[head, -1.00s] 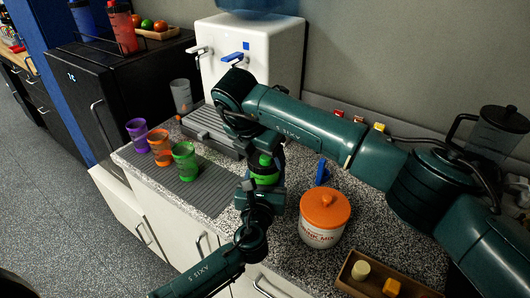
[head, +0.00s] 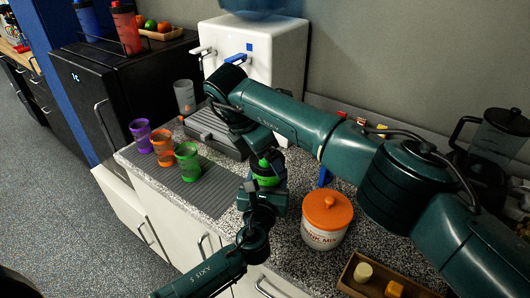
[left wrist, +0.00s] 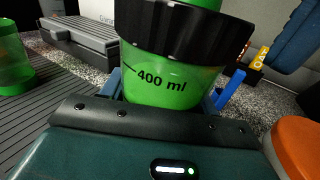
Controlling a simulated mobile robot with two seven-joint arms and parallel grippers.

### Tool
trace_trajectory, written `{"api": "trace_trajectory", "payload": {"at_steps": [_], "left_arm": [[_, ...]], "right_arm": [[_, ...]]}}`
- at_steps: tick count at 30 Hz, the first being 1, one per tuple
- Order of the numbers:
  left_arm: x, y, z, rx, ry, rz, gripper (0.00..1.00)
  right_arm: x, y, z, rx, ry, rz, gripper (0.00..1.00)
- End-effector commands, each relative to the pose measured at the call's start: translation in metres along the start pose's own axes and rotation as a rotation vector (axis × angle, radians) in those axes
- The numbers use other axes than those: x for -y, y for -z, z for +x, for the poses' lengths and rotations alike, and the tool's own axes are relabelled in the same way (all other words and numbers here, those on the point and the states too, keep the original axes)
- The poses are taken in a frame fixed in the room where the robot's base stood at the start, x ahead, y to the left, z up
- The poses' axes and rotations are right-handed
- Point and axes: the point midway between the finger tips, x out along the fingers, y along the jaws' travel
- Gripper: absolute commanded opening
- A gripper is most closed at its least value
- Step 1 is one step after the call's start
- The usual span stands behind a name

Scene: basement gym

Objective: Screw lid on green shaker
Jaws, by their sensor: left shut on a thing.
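The green shaker (head: 267,181) stands upright at the counter's front part. My left gripper (head: 264,191) is shut on its body. In the left wrist view the shaker's green body (left wrist: 160,88) shows a "400 ml" mark between the gripper's fingers (left wrist: 165,100). A lid with a black collar (left wrist: 185,35) and green top sits on the shaker's mouth; the lid's green top also shows in the head view (head: 264,163). Whether it is fully tight cannot be told. My right gripper (head: 275,152) is close to the lid's top, its fingers largely hidden by its arm.
Purple (head: 140,133), orange (head: 164,147) and green (head: 187,161) cups stand on a grey ribbed mat (head: 208,193). An orange-lidded drink mix jar (head: 326,220) stands right of the shaker. A wooden tray (head: 350,285) is at the front right. A water dispenser (head: 262,60) stands behind.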

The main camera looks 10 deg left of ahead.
Motion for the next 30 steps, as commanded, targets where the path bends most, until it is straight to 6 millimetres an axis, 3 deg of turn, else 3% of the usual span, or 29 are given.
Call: {"api": "trace_trajectory", "payload": {"at_steps": [7, 17, 30], "left_arm": [[0.0, 0.001, -0.001, -0.003, 0.001, 0.001, 0.0], [0.0, 0.002, -0.001, -0.003, 0.001, 0.001, 0.0], [0.0, 0.001, -0.001, -0.002, 0.001, 0.002, 0.0]], "right_arm": [[0.0, -0.002, -0.005, 0.0, -0.001, 0.0, 0.91], [0.0, -0.017, -0.041, -0.001, -0.001, 0.0, 0.91], [0.0, -0.018, -0.041, -0.012, 0.002, -0.074, 0.87]]}}
